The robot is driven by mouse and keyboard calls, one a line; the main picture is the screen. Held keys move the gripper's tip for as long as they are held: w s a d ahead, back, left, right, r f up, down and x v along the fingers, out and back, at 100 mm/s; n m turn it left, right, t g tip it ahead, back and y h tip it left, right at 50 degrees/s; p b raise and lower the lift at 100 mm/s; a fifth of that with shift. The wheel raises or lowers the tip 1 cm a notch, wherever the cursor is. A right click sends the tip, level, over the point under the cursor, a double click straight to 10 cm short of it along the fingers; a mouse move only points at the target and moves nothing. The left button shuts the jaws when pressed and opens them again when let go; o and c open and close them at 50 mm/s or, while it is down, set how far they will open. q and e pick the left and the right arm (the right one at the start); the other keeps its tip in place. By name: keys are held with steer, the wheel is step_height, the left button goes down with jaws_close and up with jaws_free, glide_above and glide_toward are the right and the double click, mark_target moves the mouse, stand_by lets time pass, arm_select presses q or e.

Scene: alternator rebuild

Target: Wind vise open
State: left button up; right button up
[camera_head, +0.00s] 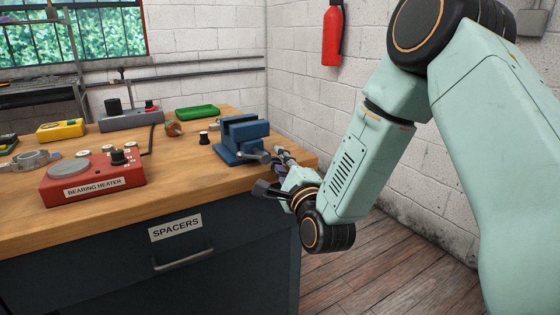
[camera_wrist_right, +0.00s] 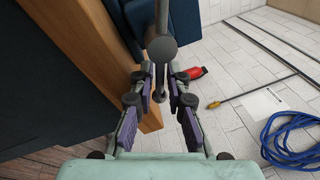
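The blue vise (camera_head: 240,138) stands at the right front corner of the wooden bench. Its dark blue body also shows at the top of the right wrist view (camera_wrist_right: 130,22). A grey rod with a round ball (camera_wrist_right: 162,48) sticks out from it, with a thin bar (camera_wrist_right: 160,82) below the ball. My right gripper (camera_head: 281,157) is just in front of the vise at the bench edge. In the right wrist view its purple-padded fingers (camera_wrist_right: 161,76) are apart, on either side of the thin bar, with gaps visible. The jaw gap is hard to judge. My left gripper is not in view.
The bench (camera_head: 215,180) also holds a red bearing heater (camera_head: 92,178), a small black knob-like piece (camera_head: 204,138), a green tray (camera_head: 197,112) and a yellow box (camera_head: 60,128). A drawer handle (camera_head: 183,259) juts from the front. A blue coil (camera_wrist_right: 292,140) shows at right.

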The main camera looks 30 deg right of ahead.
jaws_close()
